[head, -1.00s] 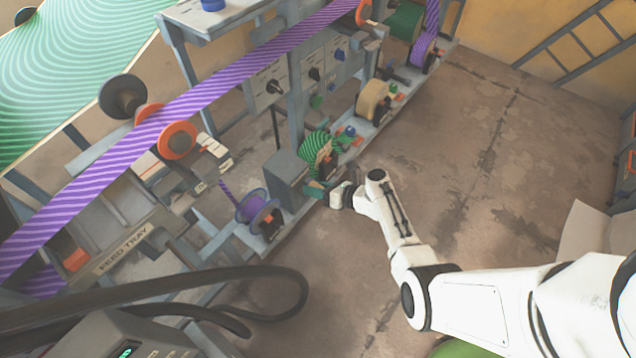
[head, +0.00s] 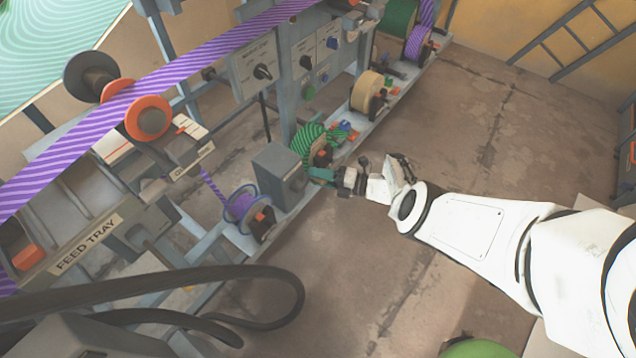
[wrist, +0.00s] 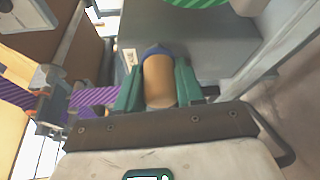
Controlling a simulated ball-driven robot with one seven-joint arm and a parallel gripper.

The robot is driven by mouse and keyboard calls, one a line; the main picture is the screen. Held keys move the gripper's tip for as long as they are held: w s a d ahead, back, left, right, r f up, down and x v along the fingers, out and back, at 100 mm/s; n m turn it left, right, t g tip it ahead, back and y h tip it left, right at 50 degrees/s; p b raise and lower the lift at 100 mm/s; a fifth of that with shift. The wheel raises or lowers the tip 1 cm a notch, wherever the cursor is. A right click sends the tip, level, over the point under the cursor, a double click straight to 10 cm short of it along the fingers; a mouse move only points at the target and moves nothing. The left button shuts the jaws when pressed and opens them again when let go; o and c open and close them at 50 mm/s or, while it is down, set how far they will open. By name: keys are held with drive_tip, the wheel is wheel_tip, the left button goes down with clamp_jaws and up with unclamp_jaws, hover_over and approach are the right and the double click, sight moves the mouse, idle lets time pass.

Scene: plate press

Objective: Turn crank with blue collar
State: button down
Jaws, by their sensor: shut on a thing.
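The crank's tan grip (wrist: 159,86) sits between the green fingers of my gripper (wrist: 158,80) in the wrist view. A blue collar (wrist: 156,51) rings its far end, on the side toward a grey box (wrist: 190,32). My gripper is shut on this grip, a finger on each side. In the head view my gripper (head: 320,174) is at the right side of the grey box (head: 278,172). There the grip is hidden or too small to make out, and the crank's arm cannot be seen clearly.
A green striped roll (head: 310,143) stands just behind the box, and a purple spool (head: 243,206) is in front of it on the lower rail. A black hose (head: 300,295) loops in the foreground. The floor (head: 480,130) to the right is open.

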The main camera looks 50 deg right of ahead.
drive_tip(key=shift+d+f+m+t+y+b, duration=0.25)
drive_tip(key=shift+f+m+b, duration=0.45)
drive_tip(key=shift+m+b, duration=0.35)
drive_tip(key=c, duration=0.8)
unclamp_jaws()
drive_tip(key=shift+r, duration=0.1)
drive_tip(key=v, duration=1)
drive_tip(key=shift+s+d+p, duration=0.1)
drive_tip(key=shift+s+p, duration=0.2)
drive_tip(key=shift+s, duration=0.1)
